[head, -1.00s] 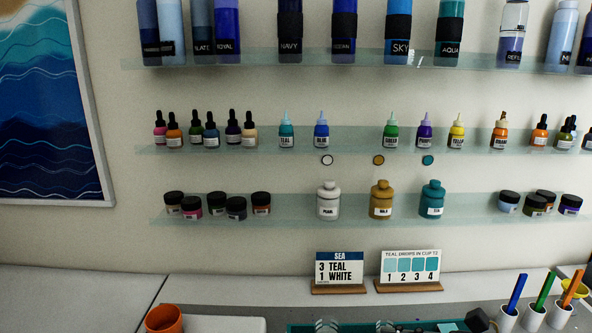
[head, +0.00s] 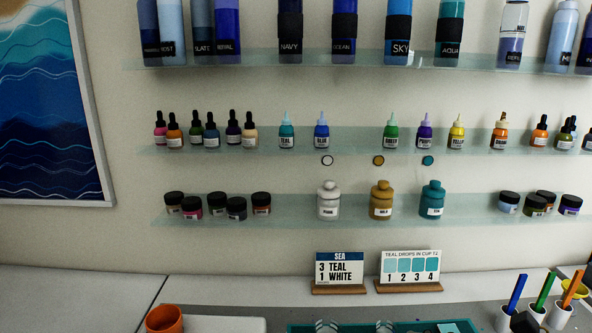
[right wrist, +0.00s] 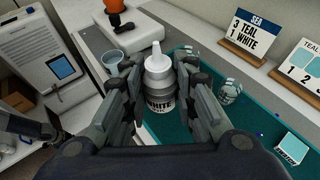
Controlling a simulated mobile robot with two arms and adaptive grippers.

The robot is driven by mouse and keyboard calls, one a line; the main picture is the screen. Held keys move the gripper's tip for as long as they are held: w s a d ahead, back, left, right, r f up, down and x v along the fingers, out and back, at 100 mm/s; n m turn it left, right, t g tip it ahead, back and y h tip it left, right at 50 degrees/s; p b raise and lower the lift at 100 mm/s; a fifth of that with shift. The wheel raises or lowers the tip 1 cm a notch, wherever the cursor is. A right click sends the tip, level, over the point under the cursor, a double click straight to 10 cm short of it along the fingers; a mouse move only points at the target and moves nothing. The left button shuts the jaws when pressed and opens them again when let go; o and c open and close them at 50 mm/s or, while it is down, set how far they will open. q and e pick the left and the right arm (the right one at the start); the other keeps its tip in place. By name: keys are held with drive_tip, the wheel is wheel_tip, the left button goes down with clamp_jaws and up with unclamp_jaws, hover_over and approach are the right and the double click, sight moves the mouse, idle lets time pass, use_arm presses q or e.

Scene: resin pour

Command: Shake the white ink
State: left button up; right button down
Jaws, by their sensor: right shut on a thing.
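In the right wrist view the white ink bottle (right wrist: 159,80) stands between the fingers of my right gripper (right wrist: 158,88). It has a pale nozzle and a dark-lettered WHITE label, partly hidden by the fingers. My right gripper is shut on it, with the teal tray (right wrist: 195,128) below and behind. I cannot tell how far the bottle is above the tray. The head view does not show the bottle. A dark mechanical part shows at the left edge of the right wrist view; I cannot make out any jaws of my left gripper there.
The SEA sign (head: 339,267) reads 3 teal, 1 white. Shelves of bottles line the wall.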

wheel_tip(320, 180, down, 6)
drive_tip(key=f, duration=0.1)
wheel_tip(320, 180, up, 7)
drive_tip(key=shift+s+r, duration=0.1)
drive_tip(key=shift+r, duration=0.05)
wheel_tip(320, 180, down, 7)
wheel_tip(320, 180, up, 7)
drive_tip(key=shift+r, duration=0.1)
wheel_tip(320, 180, down, 8)
drive_tip(key=shift+r, duration=3.65)
wheel_tip(320, 180, down, 7)
drive_tip(key=shift+r, duration=0.15)
